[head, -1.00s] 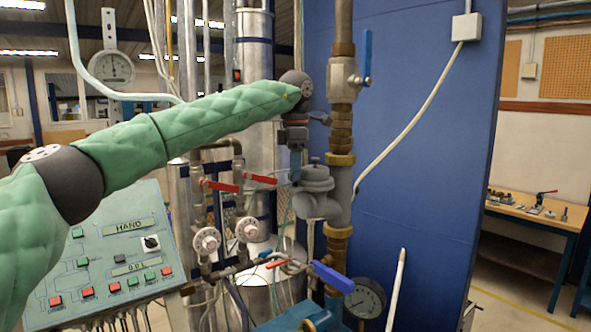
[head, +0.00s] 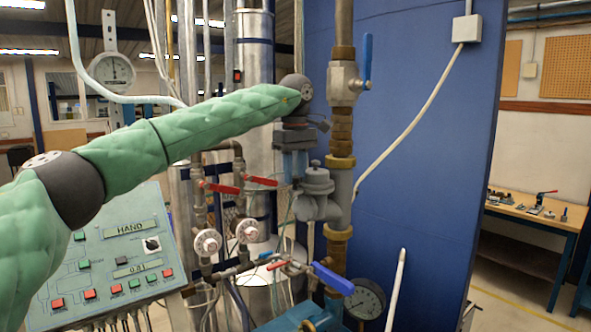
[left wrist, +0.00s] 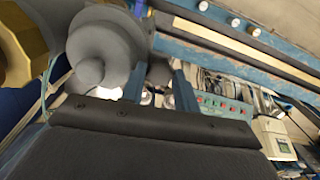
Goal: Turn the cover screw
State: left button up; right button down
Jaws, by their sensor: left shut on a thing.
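My left gripper (head: 294,178) points down beside the grey meter body (head: 318,192), which is mounted on the brass-fitted vertical pipe. In the left wrist view, the gripper's two fingers (left wrist: 160,92) are shut on a small grey round piece (left wrist: 159,73), taken to be the cover screw. It is partly hidden by the fingers and wrist. The larger round grey meter body (left wrist: 103,48) is right beside the fingers, with a brass hex fitting (left wrist: 24,38) beyond it. In the head view the held piece is hidden. My right gripper is not in view.
A blue-handled valve (head: 345,82) sits above on the pipe. Red-handled valves (head: 240,184) are left of the meter. A blue lever (head: 333,278) and a pressure gauge (head: 366,299) are below. A control panel (head: 115,250) stands left; a blue wall (head: 420,150) is behind.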

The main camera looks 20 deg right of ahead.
aim_at(295, 177)
pick_arm(q)
jog(key=m, duration=0.3)
jog(key=shift+r, duration=0.2)
jog(key=shift+m+p, duration=0.3)
jog(key=shift+m, duration=0.1)
jog(key=m, duration=0.4)
jog(key=shift+p, duration=0.3)
jog(key=shift+m, duration=0.4)
pick_arm(e)
jog(key=s+d, duration=0.2)
jog(key=s, duration=0.2)
pick_arm(q)
jog(key=shift+m, duration=0.3)
jog(key=shift+f, duration=0.1)
jog(key=o, duration=0.9)
jog(key=shift+o, duration=0.4)
jog(key=shift+w+f, duration=0.1)
jog(key=shift+r, duration=0.2)
jog(key=shift+r+b, duration=0.7)
jog(key=shift+r, duration=0.2)
notch_tip(295, 177, up, 5)
jog(key=shift+f+b, duration=0.2)
jog(key=shift+b, duration=0.6)
jog(key=shift+r, duration=0.5)
pick_arm(e)
jog(key=w+a, duration=0.3)
jog(key=w, duration=0.4)
jog(key=shift+w+a+r, duration=0.2)
jog(key=shift+w+r, duration=0.05)
jog(key=shift+w, duration=0.1)
